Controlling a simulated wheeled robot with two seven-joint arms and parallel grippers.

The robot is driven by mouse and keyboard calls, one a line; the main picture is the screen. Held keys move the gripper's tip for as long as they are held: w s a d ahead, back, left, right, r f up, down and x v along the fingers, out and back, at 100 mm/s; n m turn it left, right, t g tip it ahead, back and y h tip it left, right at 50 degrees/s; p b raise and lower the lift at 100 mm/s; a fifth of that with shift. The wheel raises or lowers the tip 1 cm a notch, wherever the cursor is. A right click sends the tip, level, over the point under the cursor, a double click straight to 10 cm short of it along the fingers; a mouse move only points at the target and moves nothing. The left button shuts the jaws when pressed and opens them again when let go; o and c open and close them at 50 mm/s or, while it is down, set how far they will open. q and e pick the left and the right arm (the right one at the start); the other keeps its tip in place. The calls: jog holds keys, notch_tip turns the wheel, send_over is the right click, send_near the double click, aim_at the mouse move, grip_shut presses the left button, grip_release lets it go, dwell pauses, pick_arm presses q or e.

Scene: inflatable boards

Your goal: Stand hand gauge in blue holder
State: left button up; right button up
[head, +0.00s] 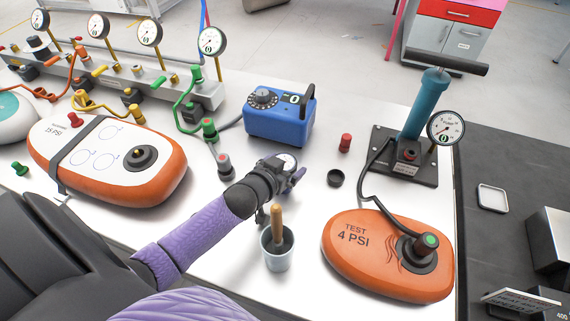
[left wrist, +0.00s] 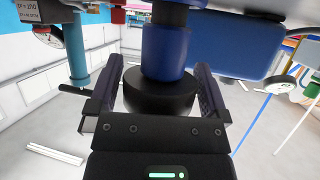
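The hand gauge (head: 287,160) shows its small white dial at my left gripper (head: 284,175), above the middle of the table. In the left wrist view its wide black head (left wrist: 160,98) sits between the two fingers of my left gripper (left wrist: 160,92), with a blue body (left wrist: 166,50) running out from it. The fingers look closed on both sides of the black head. Its far end runs out of the wrist view, so I cannot tell whether it touches anything. I cannot clearly make out a blue holder. My right gripper is out of view.
A grey cup (head: 277,260) with a wooden handle stands below my left gripper. A blue box (head: 278,125) is behind it, with a red cap (head: 345,143) and black ring (head: 335,178) to the right. An orange test board (head: 375,275) and teal pump (head: 424,105) stand farther right.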

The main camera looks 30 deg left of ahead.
pick_arm(q)
jog(key=p+v, duration=0.3)
jog(key=v, duration=0.7)
jog(key=shift+p, duration=0.35)
